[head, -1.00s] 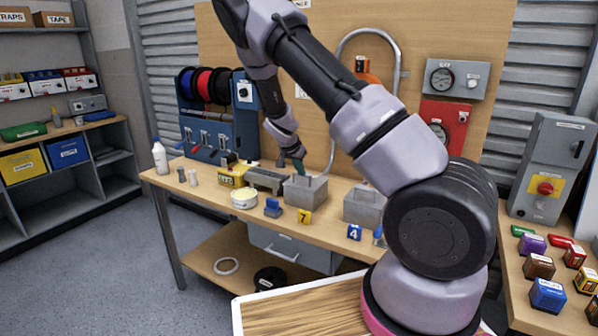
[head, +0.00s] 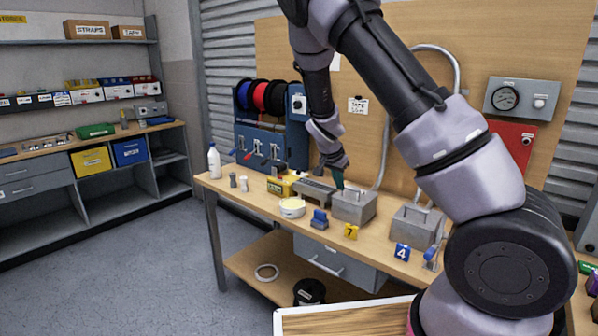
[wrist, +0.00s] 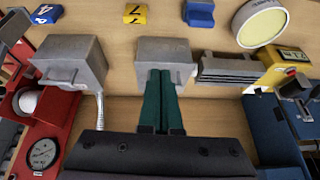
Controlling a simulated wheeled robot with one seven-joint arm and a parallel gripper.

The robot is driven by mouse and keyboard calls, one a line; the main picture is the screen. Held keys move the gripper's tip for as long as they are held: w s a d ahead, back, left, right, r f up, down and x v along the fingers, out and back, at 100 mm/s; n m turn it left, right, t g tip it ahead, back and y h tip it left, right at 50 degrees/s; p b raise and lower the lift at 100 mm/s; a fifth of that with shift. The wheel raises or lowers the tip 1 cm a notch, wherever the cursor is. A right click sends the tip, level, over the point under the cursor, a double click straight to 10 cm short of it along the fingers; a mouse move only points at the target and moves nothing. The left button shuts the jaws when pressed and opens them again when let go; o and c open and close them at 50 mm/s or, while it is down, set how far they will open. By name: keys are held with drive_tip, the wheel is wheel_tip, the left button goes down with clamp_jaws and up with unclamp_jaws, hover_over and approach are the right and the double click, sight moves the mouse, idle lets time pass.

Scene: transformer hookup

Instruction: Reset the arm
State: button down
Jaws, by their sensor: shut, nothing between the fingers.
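My gripper (head: 338,178) is at the end of my arm, which reaches over the workbench (head: 262,205). Its dark green fingers are shut together with nothing between them. They hang just above or beside a grey metal box (head: 354,207) behind the yellow number 7 marker (head: 351,232); contact cannot be told. In the wrist view the closed green fingers (wrist: 161,85) point at that grey box (wrist: 160,52) and overlap its near side.
A second grey box (head: 414,228) with a pipe stands right, behind the blue 4 marker (head: 402,252). A spool rack (head: 270,130), yellow meter (head: 281,186), round tub (head: 292,208) and blue block (head: 319,219) stand left. Gauge panels hang on the backboard. The floor at left is clear.

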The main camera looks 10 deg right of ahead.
drive_tip(key=s+d+r+n+t+y, duration=0.1)
drive_tip(key=s+d+r+n+y, duration=0.15)
drive_tip(key=s+r, duration=1)
drive_tip(key=s+d+r+n+t+y, duration=0.1)
drive_tip(key=s+r+y, duration=0.3)
drive_tip(key=s+r, duration=0.8)
drive_tip(key=s+r+n+t, duration=0.1)
drive_tip(key=s+r, duration=0.4)
drive_tip(key=s, duration=0.1)
drive_tip(key=shift+a+r+n+h, duration=0.35)
drive_tip(key=shift+a+r+h, duration=0.05)
drive_tip(key=shift+a+h, duration=0.05)
